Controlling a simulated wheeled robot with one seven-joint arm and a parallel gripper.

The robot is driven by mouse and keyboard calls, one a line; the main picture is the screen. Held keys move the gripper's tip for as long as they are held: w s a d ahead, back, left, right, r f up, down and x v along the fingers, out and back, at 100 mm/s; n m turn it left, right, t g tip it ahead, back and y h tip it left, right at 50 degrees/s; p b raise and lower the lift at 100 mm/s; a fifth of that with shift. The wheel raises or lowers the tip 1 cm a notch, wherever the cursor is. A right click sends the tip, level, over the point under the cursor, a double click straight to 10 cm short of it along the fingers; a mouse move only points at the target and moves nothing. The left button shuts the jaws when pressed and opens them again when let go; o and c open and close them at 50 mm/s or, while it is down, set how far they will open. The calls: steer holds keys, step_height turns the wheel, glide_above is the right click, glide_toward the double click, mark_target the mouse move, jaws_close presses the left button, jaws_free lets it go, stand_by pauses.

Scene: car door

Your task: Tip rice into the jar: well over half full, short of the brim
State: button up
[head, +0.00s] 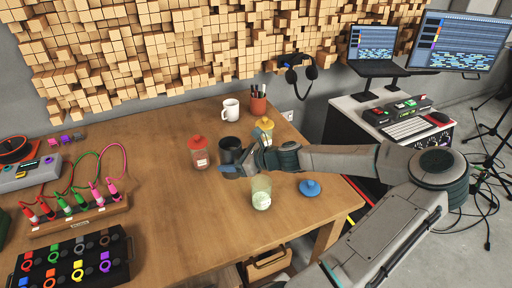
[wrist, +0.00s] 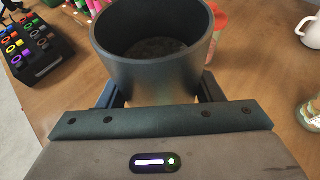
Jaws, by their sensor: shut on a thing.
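My gripper (wrist: 160,95) is shut on a dark grey cup (wrist: 155,60), which fills the top of the wrist view. The cup's inside is dark with a greyish bottom, and I cannot tell if rice is in it. In the head view the dark cup (head: 230,148) is upright, or nearly so, at the left end of my arm. An open glass jar (head: 261,192) stands on the table just in front of my gripper. It looks pale green and whitish inside; I cannot tell its fill level. A blue lid (head: 310,187) lies to its right.
A red-lidded jar (head: 199,153) stands left of the cup. A yellow-lidded jar (head: 265,126) is behind my wrist. A white mug (head: 230,109) and pen pot (head: 258,101) stand at the back. Electronics with cables (head: 75,205) occupy the left. The table's front middle is clear.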

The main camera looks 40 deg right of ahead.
steer(key=s+d+r+g+y, duration=0.1)
steer(key=s+d+r+y, duration=0.1)
steer(key=s, duration=0.7)
steer(key=shift+y+b, duration=0.35)
steer(key=shift+y, duration=0.15)
steer(key=shift+a+f+b, duration=0.2)
steer(key=shift+a+b, duration=0.1)
steer(key=shift+b, duration=0.25)
steer(key=shift+s+a+r+m+y+b, duration=0.15)
steer(key=shift+a+m+y+b, duration=0.15)
steer(key=shift+m+y+b, duration=0.4)
steer(key=shift+s+a+m+y+b, duration=0.1)
steer(key=shift+a+m+y+b, duration=0.25)
steer(key=shift+b, duration=0.55)
steer(key=shift+s+a+m+t+y+b, duration=0.1)
steer(key=shift+a+m+t+y+b, duration=0.2)
steer(key=shift+m+b, duration=0.55)
steer(key=shift+s+a+m+t+y+b, duration=0.1)
steer(key=shift+m+t+y+b, duration=0.25)
steer(key=shift+b, duration=0.85)
steer(key=shift+m+p, duration=0.25)
steer(key=shift+p, duration=0.25)
steer(key=shift+a+f+m+t+y+p, duration=0.15)
steer(key=shift+m+t+y+p, duration=0.3)
steer(key=shift+p, duration=0.6)
steer(key=shift+a+f+m+t+y+p, duration=0.15)
steer(key=shift+m+p, duration=0.5)
steer(key=shift+p, duration=0.35)
